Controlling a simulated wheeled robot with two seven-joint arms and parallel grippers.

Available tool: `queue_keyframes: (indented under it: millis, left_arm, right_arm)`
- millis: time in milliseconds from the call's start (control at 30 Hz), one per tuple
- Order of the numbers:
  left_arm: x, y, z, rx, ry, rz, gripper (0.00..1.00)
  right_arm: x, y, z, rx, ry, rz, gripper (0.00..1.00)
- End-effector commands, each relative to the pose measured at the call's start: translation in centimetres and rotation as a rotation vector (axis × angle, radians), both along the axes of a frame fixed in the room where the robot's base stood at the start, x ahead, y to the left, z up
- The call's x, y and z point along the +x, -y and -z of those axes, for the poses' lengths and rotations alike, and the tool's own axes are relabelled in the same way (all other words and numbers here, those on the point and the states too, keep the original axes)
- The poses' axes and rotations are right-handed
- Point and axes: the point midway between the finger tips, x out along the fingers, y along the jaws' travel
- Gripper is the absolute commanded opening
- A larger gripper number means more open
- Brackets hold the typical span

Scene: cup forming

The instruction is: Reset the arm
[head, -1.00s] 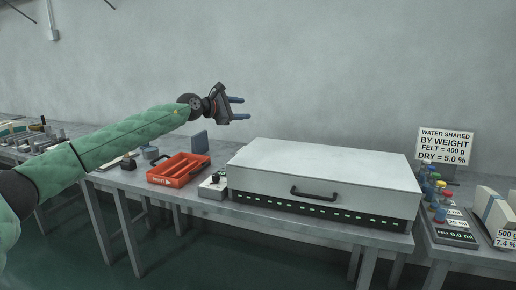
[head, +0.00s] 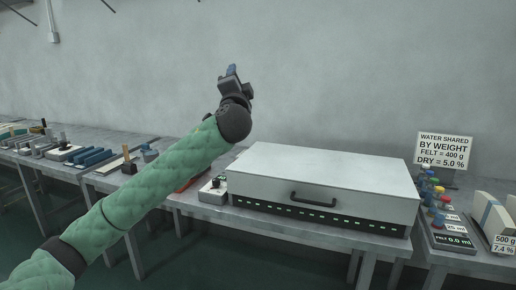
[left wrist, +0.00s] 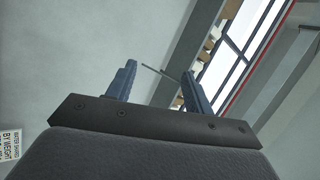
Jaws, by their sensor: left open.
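My left gripper (head: 232,71) is raised in the air in front of the grey wall, above and behind my green padded forearm, and points upward. In the left wrist view its two blue fingers (left wrist: 156,82) stand apart with nothing between them. That view looks up past the fingers at the wall and a window. My right gripper is in neither view.
A closed white box with a black handle (head: 320,180) stands on the grey table. An orange tray (head: 187,183) is mostly hidden behind my arm. A sign (head: 444,149) and several coloured-cap bottles (head: 433,188) stand at right.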

Motion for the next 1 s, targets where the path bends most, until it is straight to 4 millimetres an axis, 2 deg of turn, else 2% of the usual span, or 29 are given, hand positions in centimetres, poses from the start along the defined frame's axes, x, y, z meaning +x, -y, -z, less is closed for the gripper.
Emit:
queue_keyframes:
  millis: [33,200,500,800,1000]
  left_arm:
    - [-0.6,-0.1,1.6,-0.068,-0.058,0.012,0.52]
    - [-2.7,-0.9,7.3,-0.267,-0.244,0.028,0.52]
    - [-7.1,-2.1,16.7,-0.495,-0.534,0.036,0.52]
    - [-12.2,-3.0,24.9,-0.635,-0.769,0.045,0.52]
    - [-15.7,-3.7,29.6,-0.718,-0.887,0.057,0.52]
  right_arm:
    - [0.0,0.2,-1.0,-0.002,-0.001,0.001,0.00]
    - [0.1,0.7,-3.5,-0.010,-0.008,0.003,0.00]
    - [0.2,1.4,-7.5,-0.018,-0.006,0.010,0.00]
    - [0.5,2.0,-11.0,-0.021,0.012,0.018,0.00]
    - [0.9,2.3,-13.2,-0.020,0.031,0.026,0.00]
